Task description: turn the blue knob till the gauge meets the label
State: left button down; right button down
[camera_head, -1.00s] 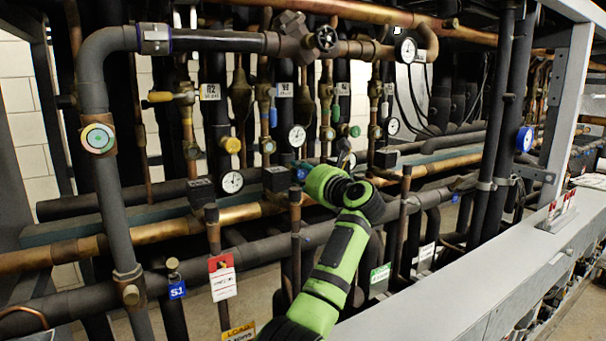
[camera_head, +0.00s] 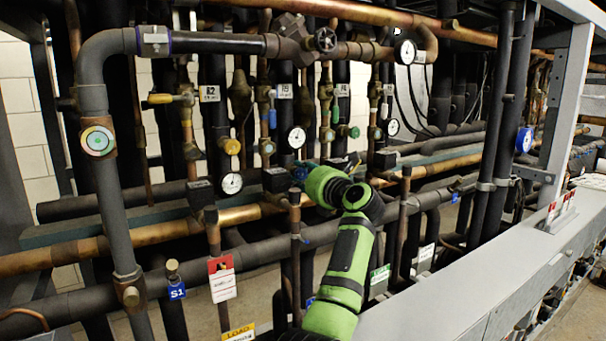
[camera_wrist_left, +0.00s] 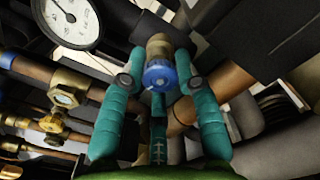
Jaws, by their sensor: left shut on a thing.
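The blue knob (camera_wrist_left: 160,76) sits on a brass stem in the left wrist view, between the two teal fingers of my left gripper (camera_wrist_left: 161,82). The gripper is shut on it. In the head view my left gripper (camera_head: 301,171) is at the pipes, largely hidden behind my green wrist, and the knob cannot be made out clearly there. A white round gauge (camera_wrist_left: 70,22) shows at the wrist view's upper left, its needle too small to read surely. In the head view a white gauge (camera_head: 296,138) is just above the gripper. Which label is meant cannot be told.
Another gauge (camera_head: 232,183) is left of the gripper. White pipe tags (camera_head: 284,90) hang above. A yellow knob (camera_head: 231,146) and green knob (camera_head: 353,132) are nearby. Copper and black pipes crowd the arm. A grey rail (camera_head: 470,280) runs along the front right.

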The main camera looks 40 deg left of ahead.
pick_arm(q)
jog(key=shift+a+r+m, duration=0.1)
jog(key=shift+r+m, duration=0.15)
jog(key=shift+m, duration=0.35)
jog(key=c, duration=0.9)
grip_release()
jog(key=shift+a, duration=0.1)
jog(key=shift+a+f, duration=0.15)
jog(key=shift+f, duration=0.1)
jog(key=v, duration=0.7)
jog(key=shift+d, duration=0.25)
